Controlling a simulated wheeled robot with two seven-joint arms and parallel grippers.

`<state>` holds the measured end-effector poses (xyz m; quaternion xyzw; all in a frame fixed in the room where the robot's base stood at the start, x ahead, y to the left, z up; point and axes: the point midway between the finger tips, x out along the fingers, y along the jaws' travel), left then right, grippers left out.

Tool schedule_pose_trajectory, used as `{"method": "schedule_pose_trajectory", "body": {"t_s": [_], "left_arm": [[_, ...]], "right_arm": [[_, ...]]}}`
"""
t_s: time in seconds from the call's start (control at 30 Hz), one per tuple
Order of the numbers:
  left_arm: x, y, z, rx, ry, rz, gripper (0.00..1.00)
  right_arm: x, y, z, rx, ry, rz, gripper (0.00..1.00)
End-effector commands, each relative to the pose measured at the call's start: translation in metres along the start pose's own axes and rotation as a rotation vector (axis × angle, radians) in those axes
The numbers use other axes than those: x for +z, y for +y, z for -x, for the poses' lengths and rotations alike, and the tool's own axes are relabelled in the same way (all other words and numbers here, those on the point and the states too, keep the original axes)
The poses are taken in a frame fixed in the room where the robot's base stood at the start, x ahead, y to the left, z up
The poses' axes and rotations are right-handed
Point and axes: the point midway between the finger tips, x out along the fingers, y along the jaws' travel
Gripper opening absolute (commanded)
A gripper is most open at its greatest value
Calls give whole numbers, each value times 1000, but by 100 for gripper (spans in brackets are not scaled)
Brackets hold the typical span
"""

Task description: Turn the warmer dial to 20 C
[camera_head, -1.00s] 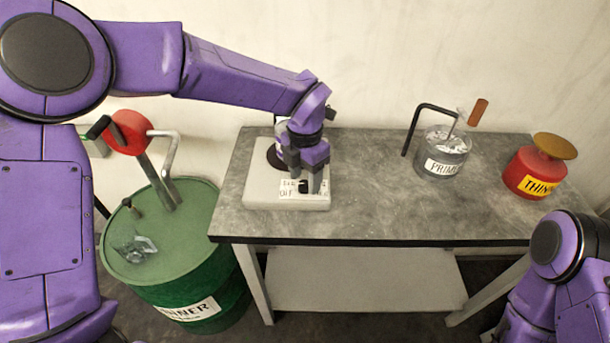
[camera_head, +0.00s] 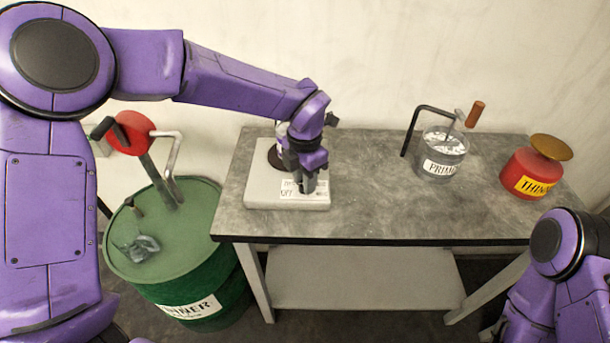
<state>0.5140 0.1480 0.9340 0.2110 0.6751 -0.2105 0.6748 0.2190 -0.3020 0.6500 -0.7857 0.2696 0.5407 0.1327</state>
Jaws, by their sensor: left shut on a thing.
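The warmer (camera_head: 262,198) is a pale box at the left end of the bench, with a dark round plate (camera_head: 276,157) on top, partly hidden by my left arm. A white label with dial markings (camera_head: 289,187) is on its front part; I cannot read the set temperature. My left gripper (camera_head: 307,187) points down over the label and is shut on the black warmer dial, which its fingers hide almost fully. My right arm shows at the lower right; its gripper is out of view.
A primer pot (camera_head: 443,156) with a bent black handle and a red thinner can (camera_head: 529,176) stand on the bench's (camera_head: 375,190) right half. A green drum (camera_head: 182,240) with a red-topped pump stands left of the bench. The bench's middle is clear.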

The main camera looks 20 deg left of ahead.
Motion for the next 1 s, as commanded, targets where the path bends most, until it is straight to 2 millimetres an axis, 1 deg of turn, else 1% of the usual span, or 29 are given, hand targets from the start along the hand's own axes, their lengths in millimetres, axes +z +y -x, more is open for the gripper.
{"method": "schedule_pose_trajectory", "body": {"t_s": [0.03,0.07,0.6,0.8,1.0], "left_arm": [[0,0,5,-3,-2,-29,0],[0,0,5,-4,-3,-50,0],[0,1,8,-1,-2,-536,0],[0,1,6,0,-2,-683,0],[1,1,5,3,-3,-784,0]], "right_arm": [[-3,1,8,0,0,0,43],[-4,1,10,0,0,0,43],[-29,6,71,0,0,0,43],[-36,8,88,0,0,0,43],[-40,9,98,0,0,0,43]]}}
